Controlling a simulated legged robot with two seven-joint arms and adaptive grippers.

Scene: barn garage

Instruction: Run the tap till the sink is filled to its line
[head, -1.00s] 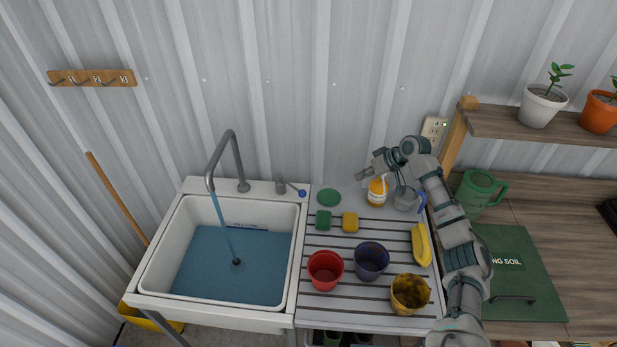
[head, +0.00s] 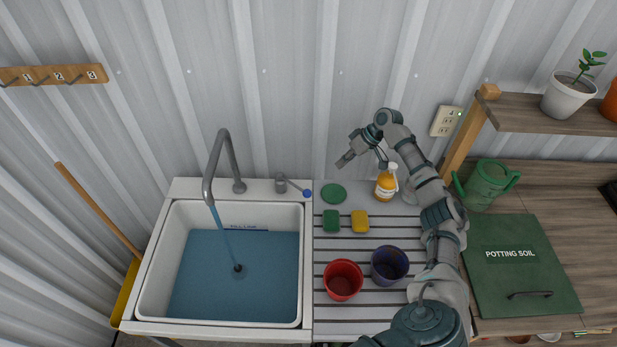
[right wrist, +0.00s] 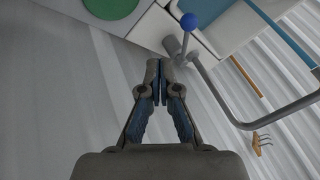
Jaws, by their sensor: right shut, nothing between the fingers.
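The white sink (head: 150,285) holds blue water (head: 200,275), its surface just below the fill-line label (head: 248,228) on the back wall. A stream runs from the grey tap spout (head: 207,190) into it. The tap lever (head: 292,184) ends in a blue knob (head: 307,193), also in the right wrist view (right wrist: 188,22). My right gripper (head: 345,160) is shut and empty, above and right of the knob in the head view. In the right wrist view its fingertips (right wrist: 159,66) are apart from the lever. My left gripper is not in view.
An orange bottle (head: 386,185) stands behind my right arm. A green disc (head: 333,194), two sponges (head: 331,221) (head: 360,221), a red pot (head: 343,279) and a dark blue pot (head: 389,265) are on the slatted drainboard. A green jug (head: 486,185) is at right.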

